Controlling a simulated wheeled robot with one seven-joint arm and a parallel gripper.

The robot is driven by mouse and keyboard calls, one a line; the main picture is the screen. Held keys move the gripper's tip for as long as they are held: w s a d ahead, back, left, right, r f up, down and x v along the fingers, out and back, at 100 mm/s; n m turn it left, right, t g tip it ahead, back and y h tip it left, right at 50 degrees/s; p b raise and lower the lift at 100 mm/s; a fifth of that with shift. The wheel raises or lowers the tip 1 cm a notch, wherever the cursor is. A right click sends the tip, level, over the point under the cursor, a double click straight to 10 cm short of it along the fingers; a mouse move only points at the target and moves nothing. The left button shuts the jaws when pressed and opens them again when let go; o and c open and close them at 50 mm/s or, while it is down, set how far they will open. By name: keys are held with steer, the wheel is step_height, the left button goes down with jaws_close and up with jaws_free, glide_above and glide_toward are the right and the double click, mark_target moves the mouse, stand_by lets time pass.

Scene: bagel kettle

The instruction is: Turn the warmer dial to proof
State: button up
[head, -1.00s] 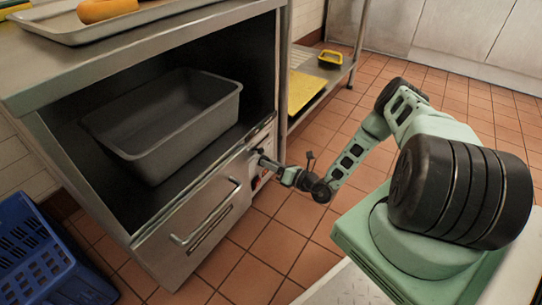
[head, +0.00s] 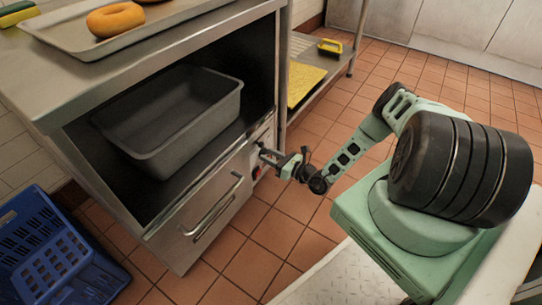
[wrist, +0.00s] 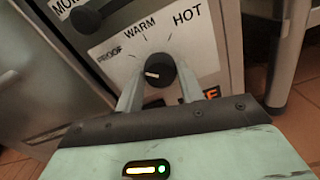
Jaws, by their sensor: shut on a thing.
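The warmer dial (wrist: 160,70) is a black round knob on a pale plate marked PROOF, WARM and HOT in the wrist view. My gripper (wrist: 159,82) is shut on it, one finger at each side. The knob's white mark points to the left, toward the PROOF side; I cannot tell whether it lines up exactly. In the head view my gripper (head: 266,157) is at the right end of the steel warmer's front (head: 208,205), and the knob is too small to make out there.
A drawer handle (head: 210,212) sticks out left of the dial. Above is an open bay with a grey bin (head: 180,130). A bagel tray (head: 70,45) lies on top. A blue crate (head: 45,245) stands at lower left. A shelf leg (wrist: 286,55) rises close to the right.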

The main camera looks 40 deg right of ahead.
steer(key=o, duration=1)
steer(key=p+v, duration=0.4)
steer(key=v, duration=1.3)
steer(key=shift+s+d+p, duration=0.1)
steer(key=shift+s+p, duration=0.15)
steer(key=shift+p, duration=0.15)
